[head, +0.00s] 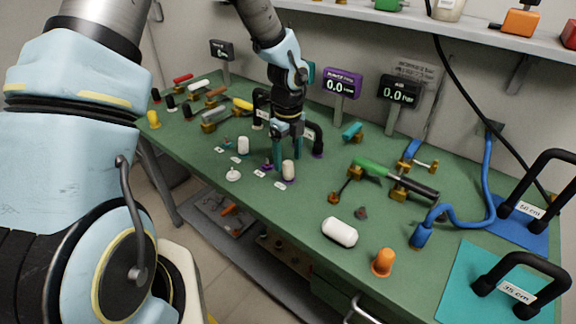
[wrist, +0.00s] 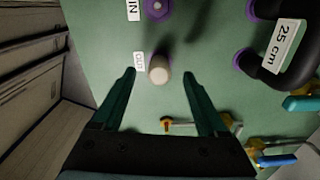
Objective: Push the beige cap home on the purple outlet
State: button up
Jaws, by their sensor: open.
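The beige cap (head: 288,170) stands upright on the green bench, below my gripper. In the wrist view the cap (wrist: 159,70) sits beside a label reading OUT (wrist: 139,62). A little purple of the outlet (wrist: 151,61) shows at the cap's edge; the cap hides the rest, and I cannot tell how deep it sits. My gripper (head: 287,158) points down with its teal fingers apart. In the wrist view my gripper (wrist: 159,72) is open, with the cap between and beyond the fingertips and clear space on both sides.
Beside the cap is a purple fitting (wrist: 156,9) labelled IN. A black 25 cm handle piece (wrist: 277,55) with purple ends stands close to the right in the wrist view. A white cap (head: 243,145) and a green-and-black tool (head: 395,177) are on the bench.

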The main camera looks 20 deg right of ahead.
aim_at(288, 162)
notch_tip(288, 162, up, 8)
jog(key=shift+f+b, duration=0.25)
jog(key=shift+b, duration=0.15)
jog(key=s+a+r+n, duration=0.2)
jog(key=a+n, duration=1.3)
jog(key=s+a+r+n+t, duration=0.1)
jog(key=s+a+r+n, duration=0.1)
jog(key=a+n, duration=1.3)
jog(key=shift+r+n+t, duration=0.3)
jog(key=shift+r, duration=0.2)
